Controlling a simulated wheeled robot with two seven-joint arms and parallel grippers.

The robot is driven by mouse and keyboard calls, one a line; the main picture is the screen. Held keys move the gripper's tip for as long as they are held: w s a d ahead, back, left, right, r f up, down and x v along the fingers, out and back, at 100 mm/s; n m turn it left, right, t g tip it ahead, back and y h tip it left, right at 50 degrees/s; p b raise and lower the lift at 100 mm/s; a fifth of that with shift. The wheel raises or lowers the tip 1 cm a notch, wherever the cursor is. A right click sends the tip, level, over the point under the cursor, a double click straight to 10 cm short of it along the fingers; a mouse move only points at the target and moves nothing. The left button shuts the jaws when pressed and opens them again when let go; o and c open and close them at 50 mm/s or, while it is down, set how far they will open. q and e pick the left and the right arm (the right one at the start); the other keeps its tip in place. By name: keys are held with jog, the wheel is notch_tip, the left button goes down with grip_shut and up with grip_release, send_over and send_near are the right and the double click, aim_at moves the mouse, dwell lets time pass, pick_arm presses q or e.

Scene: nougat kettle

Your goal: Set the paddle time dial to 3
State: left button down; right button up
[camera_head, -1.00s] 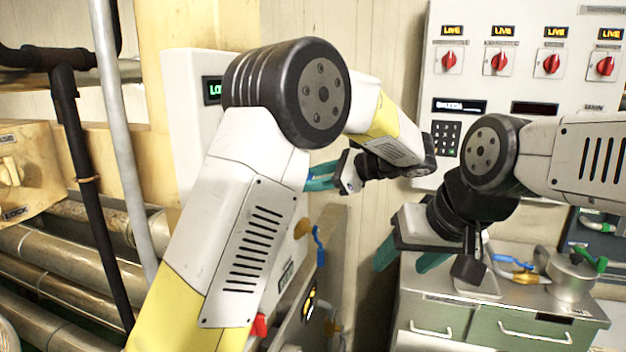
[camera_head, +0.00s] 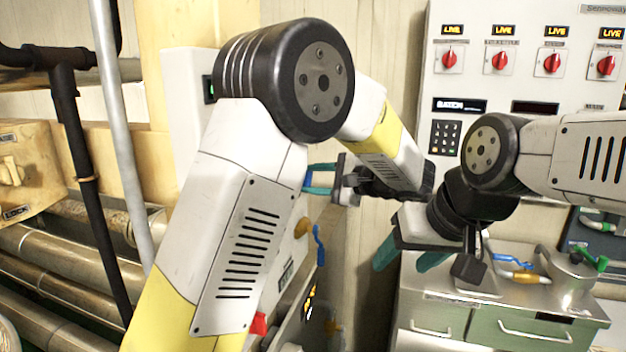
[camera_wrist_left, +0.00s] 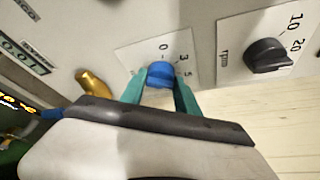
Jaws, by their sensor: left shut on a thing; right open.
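A blue dial (camera_wrist_left: 160,75) sits on a pale plate (camera_wrist_left: 130,58) with the marks 0, 3 and 5 beside it. The plate's name is not readable, so I cannot tell from it which dial this is. My left gripper (camera_wrist_left: 160,88) is shut on the blue dial, with a teal finger on each side. The dial's exact setting is hard to tell. My right gripper (camera_head: 412,260) is open and empty in front of the cabinet.
A black knob (camera_wrist_left: 268,55) marked 10 and 20 is right of the blue dial. A wall panel (camera_head: 520,75) has several red switches.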

pick_arm(q)
jog(key=n+t, duration=0.1)
jog(key=n, duration=0.1)
jog(key=n+y, duration=0.1)
jog(key=n, duration=0.1)
jog(key=shift+f+n+t, duration=0.2)
jog(key=shift+n+t, duration=0.1)
jog(key=shift+t, duration=0.1)
jog(key=n+y, duration=0.1)
jog(key=n, duration=0.3)
jog(key=shift+f+n+t+y, duration=0.1)
jog(key=shift+n+t+y, duration=0.3)
jog(key=c, duration=0.9)
grip_release()
